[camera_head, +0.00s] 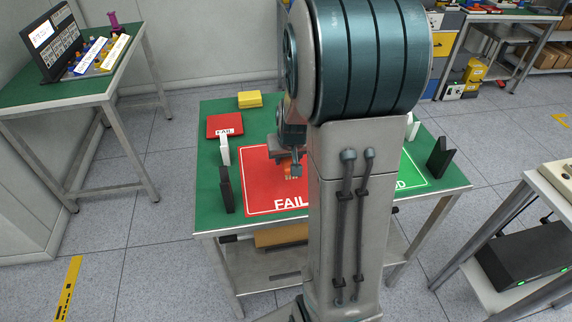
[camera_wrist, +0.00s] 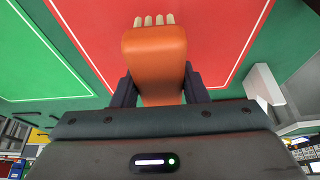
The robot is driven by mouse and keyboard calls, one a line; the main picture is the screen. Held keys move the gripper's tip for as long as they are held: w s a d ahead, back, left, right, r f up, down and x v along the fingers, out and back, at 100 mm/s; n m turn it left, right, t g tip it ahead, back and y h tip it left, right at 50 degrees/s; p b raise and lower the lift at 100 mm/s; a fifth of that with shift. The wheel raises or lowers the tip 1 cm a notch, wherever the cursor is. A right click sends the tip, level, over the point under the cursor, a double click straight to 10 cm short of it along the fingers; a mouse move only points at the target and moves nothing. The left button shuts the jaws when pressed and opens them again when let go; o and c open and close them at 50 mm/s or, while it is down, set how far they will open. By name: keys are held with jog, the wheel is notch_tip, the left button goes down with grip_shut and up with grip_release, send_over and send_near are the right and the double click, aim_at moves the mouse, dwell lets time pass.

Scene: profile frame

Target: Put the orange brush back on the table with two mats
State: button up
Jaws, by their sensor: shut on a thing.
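My gripper (camera_wrist: 160,88) is shut on the orange brush (camera_wrist: 155,52), with its dark fingers on either side of the brush. Pale bristles stick out beyond the orange body. In the head view, my gripper (camera_head: 296,154) and the brush (camera_head: 291,173) are over the red FAIL mat (camera_head: 262,186) on the green-topped table (camera_head: 209,187). I cannot tell whether the brush touches the mat. The green mat (camera_head: 416,178) lies to the right, largely hidden behind my arm.
A dark upright bracket (camera_head: 226,190) and a white one (camera_head: 224,150) stand left of the red mat. A red FAIL box (camera_head: 225,123) and a yellow block (camera_head: 250,99) are at the back left. Another dark bracket (camera_head: 440,157) stands at the right.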

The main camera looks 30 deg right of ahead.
jog(key=shift+w+d+f, duration=0.1)
jog(key=shift+w+f, duration=0.2)
jog(key=shift+f, duration=0.15)
notch_tip(320, 180, down, 4)
jog(key=shift+r, duration=0.2)
jog(key=o, duration=0.9)
jog(key=shift+r, duration=0.15)
